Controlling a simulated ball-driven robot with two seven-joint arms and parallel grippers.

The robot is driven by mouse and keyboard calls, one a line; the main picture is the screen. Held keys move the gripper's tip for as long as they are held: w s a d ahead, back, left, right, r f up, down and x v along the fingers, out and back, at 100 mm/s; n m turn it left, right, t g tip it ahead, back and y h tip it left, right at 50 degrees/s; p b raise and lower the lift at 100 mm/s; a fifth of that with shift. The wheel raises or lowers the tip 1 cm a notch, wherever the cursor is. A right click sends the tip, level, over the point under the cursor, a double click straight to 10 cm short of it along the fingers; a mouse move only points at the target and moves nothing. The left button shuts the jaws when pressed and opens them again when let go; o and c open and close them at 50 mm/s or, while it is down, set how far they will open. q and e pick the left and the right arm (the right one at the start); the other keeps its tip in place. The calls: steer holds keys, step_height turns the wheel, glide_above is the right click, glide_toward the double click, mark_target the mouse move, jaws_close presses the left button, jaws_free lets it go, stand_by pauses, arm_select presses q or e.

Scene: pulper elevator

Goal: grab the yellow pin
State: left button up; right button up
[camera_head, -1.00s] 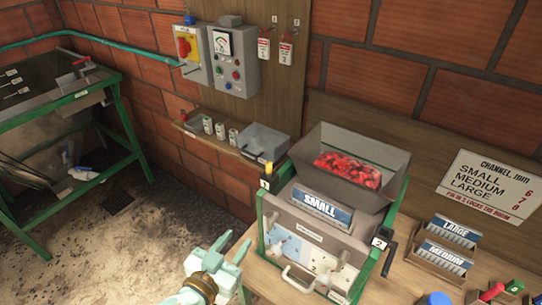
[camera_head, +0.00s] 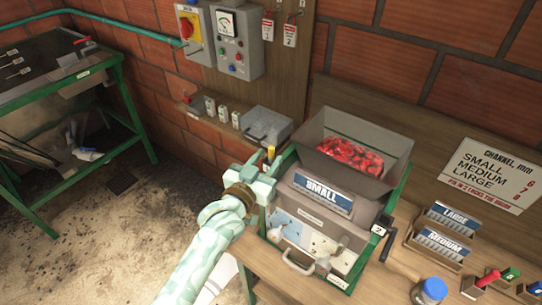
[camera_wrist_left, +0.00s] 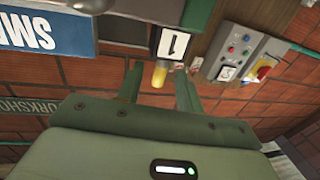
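The yellow pin (camera_head: 271,153) stands at the top left corner of the pulper's green frame, beside the label marked 1. My left gripper (camera_head: 264,169) is just in front of it in the head view, close to the frame corner. In the left wrist view the yellow pin (camera_wrist_left: 159,76) shows between the two parted fingers of my left gripper (camera_wrist_left: 159,84), below the white label 1 (camera_wrist_left: 173,44). The fingers are open; I see no clear contact with the pin. My right gripper is in neither view.
The pulper (camera_head: 310,229) carries a SMALL plate and a hopper (camera_head: 345,128) with red cherries. A crank (camera_head: 382,225) is on its right. A wall shelf (camera_head: 222,130) with small containers and a grey box is behind. LARGE and MEDIUM boxes and a blue-lidded jar (camera_head: 429,291) stand right.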

mark_target(270, 156)
arm_select(q)
steer(key=x, duration=0.3)
steer(key=shift+w, duration=0.1)
steer(key=shift+a, duration=0.1)
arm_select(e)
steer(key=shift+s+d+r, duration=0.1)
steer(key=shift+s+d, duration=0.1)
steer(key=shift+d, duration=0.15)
arm_select(q)
jaws_close()
